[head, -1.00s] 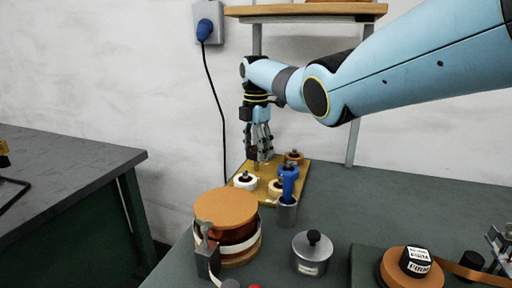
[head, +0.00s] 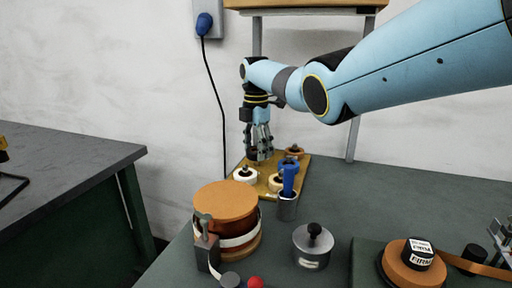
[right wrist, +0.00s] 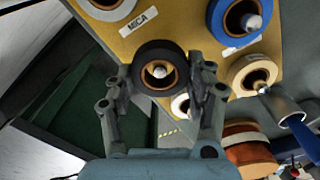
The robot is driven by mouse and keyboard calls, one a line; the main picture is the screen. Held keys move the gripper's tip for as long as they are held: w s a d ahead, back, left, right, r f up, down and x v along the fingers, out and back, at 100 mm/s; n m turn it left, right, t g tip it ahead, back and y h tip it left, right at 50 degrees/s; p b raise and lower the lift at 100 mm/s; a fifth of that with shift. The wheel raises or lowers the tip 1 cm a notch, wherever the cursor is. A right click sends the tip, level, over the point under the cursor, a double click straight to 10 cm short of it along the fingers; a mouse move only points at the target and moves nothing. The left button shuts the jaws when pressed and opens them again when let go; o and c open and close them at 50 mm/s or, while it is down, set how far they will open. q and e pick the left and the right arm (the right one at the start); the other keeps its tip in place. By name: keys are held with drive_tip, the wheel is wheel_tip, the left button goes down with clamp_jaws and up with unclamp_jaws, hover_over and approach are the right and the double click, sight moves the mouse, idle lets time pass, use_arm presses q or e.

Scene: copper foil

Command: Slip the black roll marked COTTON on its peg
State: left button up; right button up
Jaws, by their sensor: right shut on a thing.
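The black roll (right wrist: 148,58) with its brown core is between the two fingers of my right gripper (right wrist: 162,92), which is shut on it. The pale tip of a peg (right wrist: 159,72) shows inside the core; I cannot tell how far down the roll sits. No COTTON marking is readable. In the head view my right gripper (head: 260,153) points down over the far left part of the yellow peg board (head: 262,187), and the roll is mostly hidden by its fingers. My left gripper is not in view.
The board holds a white roll (head: 245,174) by the MICA label (right wrist: 138,21), a blue roll (right wrist: 233,22) and a tan roll (right wrist: 250,74). A metal cup (head: 287,209) with a blue-handled tool stands at its near edge. A large copper spool (head: 226,200) stands nearer.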

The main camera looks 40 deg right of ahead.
drive_tip(key=o, duration=1.2)
drive_tip(key=o, duration=0.3)
drive_tip(key=shift+r, duration=0.25)
drive_tip(key=shift+r+p, duration=0.35)
drive_tip(key=shift+p, duration=0.15)
drive_tip(key=shift+r+p, duration=0.45)
